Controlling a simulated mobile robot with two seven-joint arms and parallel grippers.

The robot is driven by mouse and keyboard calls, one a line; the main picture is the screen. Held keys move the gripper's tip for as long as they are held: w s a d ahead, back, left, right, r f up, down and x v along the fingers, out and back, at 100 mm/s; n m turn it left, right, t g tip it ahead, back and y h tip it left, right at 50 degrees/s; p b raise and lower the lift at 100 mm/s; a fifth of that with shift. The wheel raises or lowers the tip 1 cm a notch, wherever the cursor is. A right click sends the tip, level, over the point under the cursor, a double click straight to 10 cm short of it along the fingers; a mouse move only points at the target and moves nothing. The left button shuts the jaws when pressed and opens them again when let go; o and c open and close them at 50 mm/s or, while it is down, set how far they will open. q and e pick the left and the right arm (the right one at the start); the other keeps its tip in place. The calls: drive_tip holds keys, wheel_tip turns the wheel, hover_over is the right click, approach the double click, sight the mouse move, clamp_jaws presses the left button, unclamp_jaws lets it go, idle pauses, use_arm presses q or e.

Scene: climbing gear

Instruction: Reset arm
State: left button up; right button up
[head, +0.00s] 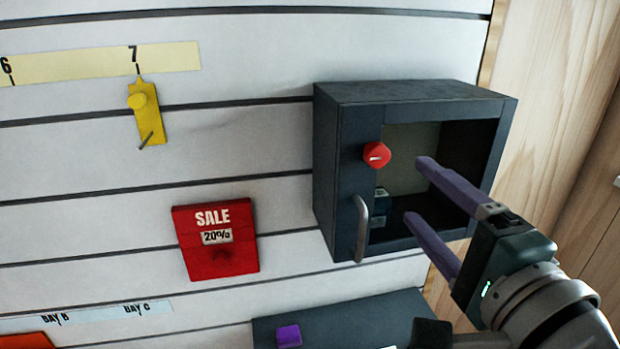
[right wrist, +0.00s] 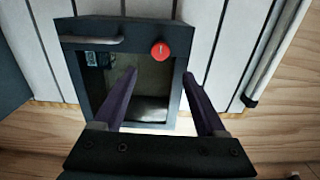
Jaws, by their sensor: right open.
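My right gripper (head: 416,190) is open, with its two purple fingers apart and nothing between them. The fingers point at the front of a dark wall cabinet (head: 345,165); I cannot tell whether the tips are just outside it or slightly inside. The right wrist view also shows the open fingers (right wrist: 160,74) in front of the cabinet (right wrist: 84,28). The cabinet front has a red knob (head: 376,154) and a grey handle (head: 361,230). Its interior shows through a wide opening. A small dark labelled item (head: 381,203) is inside, at lower left. My left gripper is out of view.
A red SALE sign (head: 215,257) and a yellow tag with a peg (head: 149,122) are on the white slatted wall. A dark surface (head: 350,315) with a purple block (head: 288,335) is below the cabinet. Wood panelling (head: 545,110) stands at right.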

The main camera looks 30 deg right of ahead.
idle(0.5)
drive_tip(key=s+a+f+n+g+y, duration=0.1)
drive_tip(key=a+f+n+g+y, duration=0.15)
drive_tip(key=a+n+y, duration=0.35)
drive_tip(key=s+a+f+n+g+y, duration=0.1)
drive_tip(key=s+a+n+g+y, duration=0.15)
drive_tip(key=a+n, duration=0.55)
drive_tip(key=s+d+f+n+g+h, duration=0.2)
drive_tip(key=s+d+f+n+g, duration=0.15)
drive_tip(key=s, duration=0.25)
drive_tip(key=s+d+f+n+g+h, duration=0.2)
drive_tip(key=s+d+n+g, duration=0.1)
drive_tip(key=s+n+g, duration=0.3)
wheel_tip(320, 180, up, 33)
drive_tip(key=p, duration=3.3)
drive_tip(key=shift+s+m+t, duration=0.25)
drive_tip(key=shift+m+t, duration=0.1)
drive_tip(key=shift+a, duration=0.1)
